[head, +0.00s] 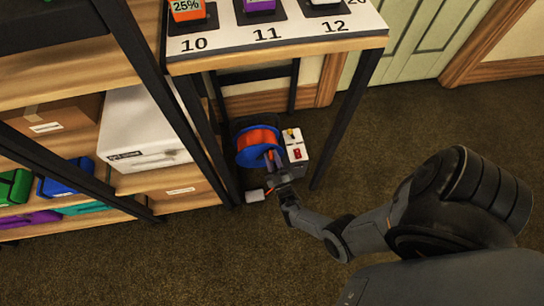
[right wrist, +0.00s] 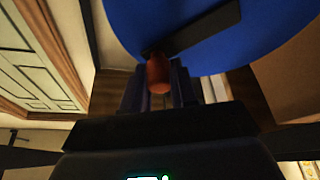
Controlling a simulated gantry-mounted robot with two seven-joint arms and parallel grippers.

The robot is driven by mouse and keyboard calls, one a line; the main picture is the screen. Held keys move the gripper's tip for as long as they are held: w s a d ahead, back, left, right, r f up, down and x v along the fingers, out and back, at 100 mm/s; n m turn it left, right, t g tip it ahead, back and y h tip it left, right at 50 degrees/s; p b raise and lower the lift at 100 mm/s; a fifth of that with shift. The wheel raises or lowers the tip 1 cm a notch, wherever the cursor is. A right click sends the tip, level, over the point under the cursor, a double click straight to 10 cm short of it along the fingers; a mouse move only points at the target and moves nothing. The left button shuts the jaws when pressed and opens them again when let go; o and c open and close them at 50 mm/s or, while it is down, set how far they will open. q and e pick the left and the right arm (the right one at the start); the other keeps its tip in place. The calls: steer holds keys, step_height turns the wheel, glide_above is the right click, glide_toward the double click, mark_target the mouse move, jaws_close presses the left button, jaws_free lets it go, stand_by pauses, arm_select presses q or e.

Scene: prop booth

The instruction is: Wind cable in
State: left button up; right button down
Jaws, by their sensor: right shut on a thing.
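The cable reel (head: 258,140), with orange cable wound between blue flanges, stands on the floor under the numbered table. A short orange piece of cable shows by a small grey connector (head: 254,196) on the floor in front of it. My right gripper (head: 274,168) reaches the front of the reel. In the right wrist view, the reel's blue flange (right wrist: 215,25) fills the top, with a dark crank arm (right wrist: 200,32) across it. The red crank handle (right wrist: 157,73) sits between my right fingers, which are shut on it. My left gripper is not in view.
A white box with red and yellow parts (head: 295,146) stands right beside the reel. Black table legs (head: 345,115) frame the space, and a shelf (head: 182,182) with boxes stands at left. Open carpet (head: 200,260) lies in front.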

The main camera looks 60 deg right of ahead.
steer(key=shift+s+d+f+m+g+h, duration=0.25)
steer(key=shift+m+h, duration=0.2)
steer(key=shift+m, duration=0.45)
steer(key=shift+s+d+f+m+g+h, duration=0.1)
steer(key=shift+d+f+m+g+h, duration=0.25)
steer(key=shift+m, duration=0.55)
steer(key=shift+a, duration=0.15)
steer(key=c, duration=0.9)
jaws_free()
steer(key=shift+s, duration=0.1)
